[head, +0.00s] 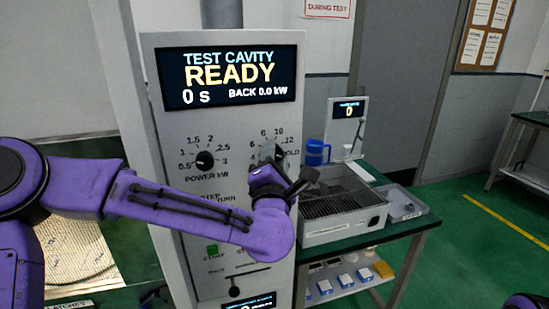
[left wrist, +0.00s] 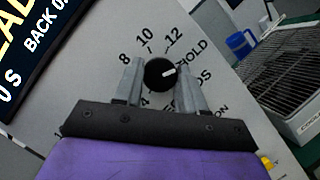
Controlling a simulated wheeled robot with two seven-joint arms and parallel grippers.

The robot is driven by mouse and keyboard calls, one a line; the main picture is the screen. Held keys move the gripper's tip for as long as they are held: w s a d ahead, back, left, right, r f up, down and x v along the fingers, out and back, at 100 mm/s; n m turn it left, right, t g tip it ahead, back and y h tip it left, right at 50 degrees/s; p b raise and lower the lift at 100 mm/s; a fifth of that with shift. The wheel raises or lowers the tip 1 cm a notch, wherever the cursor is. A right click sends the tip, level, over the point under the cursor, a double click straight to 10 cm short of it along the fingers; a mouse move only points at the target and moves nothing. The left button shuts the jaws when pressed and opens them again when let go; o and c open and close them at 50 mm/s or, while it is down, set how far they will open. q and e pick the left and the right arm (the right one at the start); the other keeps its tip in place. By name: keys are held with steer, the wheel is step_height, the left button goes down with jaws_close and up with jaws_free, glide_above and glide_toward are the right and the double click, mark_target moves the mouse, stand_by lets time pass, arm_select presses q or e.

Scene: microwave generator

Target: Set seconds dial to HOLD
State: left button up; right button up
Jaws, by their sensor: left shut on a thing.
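The seconds dial is a round black knob (left wrist: 159,74) with a white pointer mark, on the grey control panel. In the left wrist view the mark points right and slightly up, near the start of the HOLD label (left wrist: 191,53). My left gripper (left wrist: 158,82) is shut on the dial, with one grey finger on each side. In the head view my left gripper (head: 268,154) covers most of the dial and some of its labels. My right gripper is out of view.
The power dial (head: 205,160) is left of the seconds dial. The screen (head: 228,77) reads READY, 0 s, BACK 0.0 kW. A green start button (head: 212,249) is lower down. A wire-topped box (head: 342,203) and a blue mug (head: 315,152) stand on the table to the right.

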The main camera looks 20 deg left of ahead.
arm_select(q)
steer(key=o, duration=1.1)
steer(key=shift+d, duration=0.1)
steer(key=b+v, duration=0.4)
steer(key=v, duration=0.6)
steer(key=shift+s+f+b, duration=0.1)
steer(key=shift+s+b, duration=0.2)
